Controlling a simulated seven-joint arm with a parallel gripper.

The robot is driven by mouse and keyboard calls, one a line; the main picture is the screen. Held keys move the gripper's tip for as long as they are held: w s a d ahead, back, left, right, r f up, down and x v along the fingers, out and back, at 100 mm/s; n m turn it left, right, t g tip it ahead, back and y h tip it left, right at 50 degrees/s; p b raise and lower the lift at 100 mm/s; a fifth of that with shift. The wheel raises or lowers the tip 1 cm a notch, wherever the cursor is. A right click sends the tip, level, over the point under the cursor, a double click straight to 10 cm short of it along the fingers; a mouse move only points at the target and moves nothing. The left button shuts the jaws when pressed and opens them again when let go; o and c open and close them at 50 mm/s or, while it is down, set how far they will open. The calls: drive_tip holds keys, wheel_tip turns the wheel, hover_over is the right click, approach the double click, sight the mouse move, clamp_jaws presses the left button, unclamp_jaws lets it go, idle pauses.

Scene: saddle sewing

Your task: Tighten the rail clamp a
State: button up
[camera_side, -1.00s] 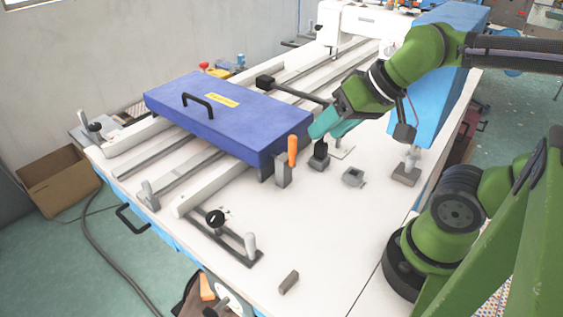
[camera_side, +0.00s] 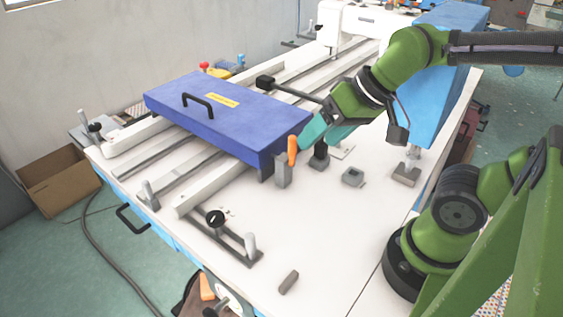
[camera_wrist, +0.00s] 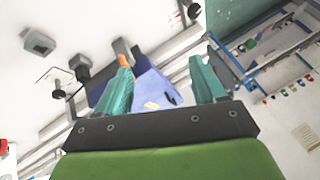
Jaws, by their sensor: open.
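My gripper (camera_side: 304,133) has teal fingers and is beside an upright orange handle (camera_side: 292,151) on a grey block (camera_side: 283,172), at the near right corner of the blue box. In the wrist view my gripper (camera_wrist: 163,66) has its fingers wide apart, with nothing held between them. The orange handle (camera_wrist: 124,61) shows near the left fingertip there; I cannot tell whether they touch. Two clamp-like fittings with black knobs and grey levers are at the front (camera_side: 230,235) and far left (camera_side: 92,127) of the rails. Which part is rail clamp a cannot be told.
The blue box (camera_side: 225,115) with a black handle lies across the white rails (camera_side: 205,190). A black-topped post (camera_side: 319,157) and a small grey block (camera_side: 353,177) stand right of the orange handle. The white table's front right is mostly clear, with one dark block (camera_side: 289,282).

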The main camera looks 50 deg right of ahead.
drive_tip(key=w+a+n+g, duration=0.3)
drive_tip(key=w+a+n, duration=0.1)
drive_tip(key=w+a, duration=0.15)
drive_tip(key=n+g+h, duration=0.2)
drive_tip(key=n+g, duration=0.1)
drive_tip(key=n, duration=0.9)
hover_over(214, 216)
wheel_tip(214, 216, down, 3)
wheel_tip(214, 216, down, 16)
drive_tip(key=shift+r, duration=0.1)
drive_tip(key=c, duration=1.1)
drive_tip(key=shift+o, duration=0.2)
